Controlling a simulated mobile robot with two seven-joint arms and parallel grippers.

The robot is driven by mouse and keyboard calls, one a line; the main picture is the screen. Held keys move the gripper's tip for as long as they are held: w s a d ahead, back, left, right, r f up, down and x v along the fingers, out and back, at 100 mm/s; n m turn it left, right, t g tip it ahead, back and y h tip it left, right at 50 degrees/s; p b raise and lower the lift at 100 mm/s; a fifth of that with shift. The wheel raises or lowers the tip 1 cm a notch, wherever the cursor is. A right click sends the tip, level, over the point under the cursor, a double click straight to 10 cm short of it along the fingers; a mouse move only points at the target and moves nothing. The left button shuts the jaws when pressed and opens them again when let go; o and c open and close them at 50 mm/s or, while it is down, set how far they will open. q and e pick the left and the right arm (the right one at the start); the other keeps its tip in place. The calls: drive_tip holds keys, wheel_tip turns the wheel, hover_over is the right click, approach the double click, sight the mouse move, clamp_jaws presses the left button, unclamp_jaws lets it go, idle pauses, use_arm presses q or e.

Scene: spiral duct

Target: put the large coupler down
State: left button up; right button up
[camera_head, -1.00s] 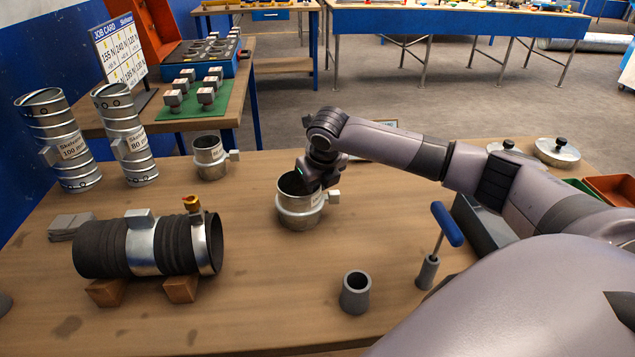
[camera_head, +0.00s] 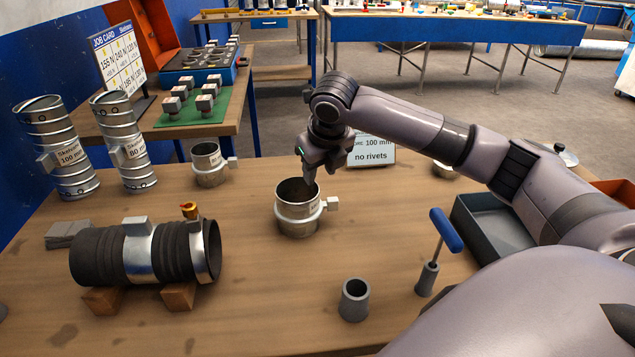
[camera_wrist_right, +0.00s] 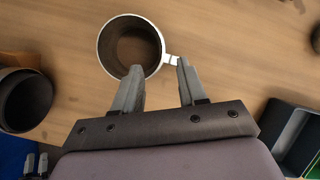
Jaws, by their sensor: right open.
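A dark duct (camera_head: 95,255) with a metal collar lies on wooden blocks at left. A smaller coupler (camera_head: 208,166) and two spiral ducts stand behind. A grey cup (camera_head: 354,300), a blue-handled tool (camera_head: 446,230) and a grey tray (camera_head: 490,240) are at right. Bare table surrounds the coupler.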

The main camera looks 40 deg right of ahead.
drive_tip(key=shift+v, duration=1.65)
